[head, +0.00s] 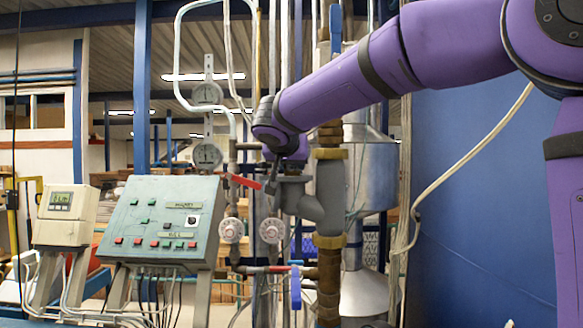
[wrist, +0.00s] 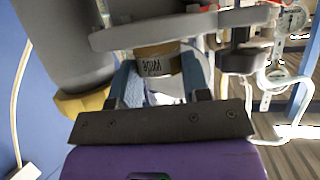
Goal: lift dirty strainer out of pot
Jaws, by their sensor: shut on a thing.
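A grey Y-shaped pot body (head: 330,190) sits in the vertical brass-coloured pipe, and its side branch (head: 290,190) points up and left. My gripper (head: 286,163) is at the top of this branch; the head view hides most of its jaws. In the wrist view my gripper (wrist: 160,80) is shut on a tan cylindrical piece with dark lettering (wrist: 153,64), which seems to be the strainer. The grey rim (wrist: 150,30) lies just beyond it, and the grey body (wrist: 62,38) is at the left. How deep the strainer sits in the pot is hidden.
A red valve handle (head: 243,181) is close left of my gripper. Gauges (head: 207,156) and a control box (head: 160,218) stand left. A blue panel (head: 490,200) fills the right.

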